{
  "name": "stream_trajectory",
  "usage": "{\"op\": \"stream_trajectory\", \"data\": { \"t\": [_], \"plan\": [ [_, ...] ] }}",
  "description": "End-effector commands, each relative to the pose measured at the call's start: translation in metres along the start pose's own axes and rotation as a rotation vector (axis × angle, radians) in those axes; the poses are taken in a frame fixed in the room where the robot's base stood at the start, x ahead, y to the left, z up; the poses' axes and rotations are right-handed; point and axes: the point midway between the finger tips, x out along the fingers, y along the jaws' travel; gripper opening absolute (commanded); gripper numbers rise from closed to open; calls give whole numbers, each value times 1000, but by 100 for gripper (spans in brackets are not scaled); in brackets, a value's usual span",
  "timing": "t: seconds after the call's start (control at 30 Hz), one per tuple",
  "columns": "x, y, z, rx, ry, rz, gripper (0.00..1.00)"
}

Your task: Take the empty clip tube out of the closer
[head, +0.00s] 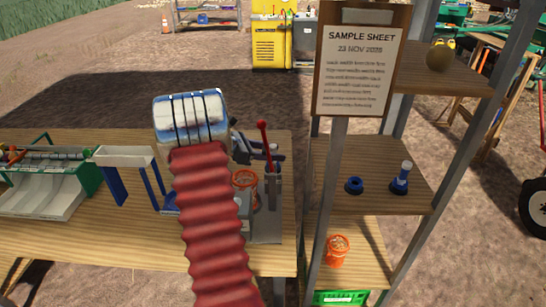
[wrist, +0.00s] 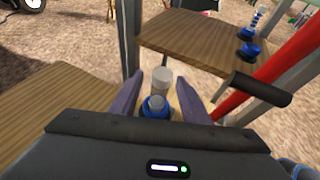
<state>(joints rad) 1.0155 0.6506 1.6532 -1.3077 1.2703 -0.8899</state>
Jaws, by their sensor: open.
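A pale, see-through clip tube (wrist: 161,80) with a blue ring (wrist: 154,107) around its lower part stands between the fingers of my gripper (wrist: 160,88) in the wrist view. The fingers are open, one on each side of it, and I cannot tell whether they touch it. The closer's red lever (wrist: 300,55) with a black handle shows at the right, and the lever (head: 265,145) also rises above the bench in the head view. My arm hides much of the closer in the head view, and the tube cannot be made out there.
To the right, a wooden shelf (head: 330,200) holds a blue ring (head: 354,185) and a blue-based tube (head: 400,178). A sample sheet (head: 360,65) hangs before the rack posts.

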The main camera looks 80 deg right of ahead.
Motion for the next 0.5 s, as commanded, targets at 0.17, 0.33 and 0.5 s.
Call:
{"op": "stream_trajectory", "data": {
  "t": [0.17, 0.33, 0.5],
  "plan": [
    [0, 0, 0, 0, 0, 0, 42],
    [0, 0, 0, 0, 0, 1, 35],
    [0, 0, 0, 0, 0, 1, 23]
  ]
}}
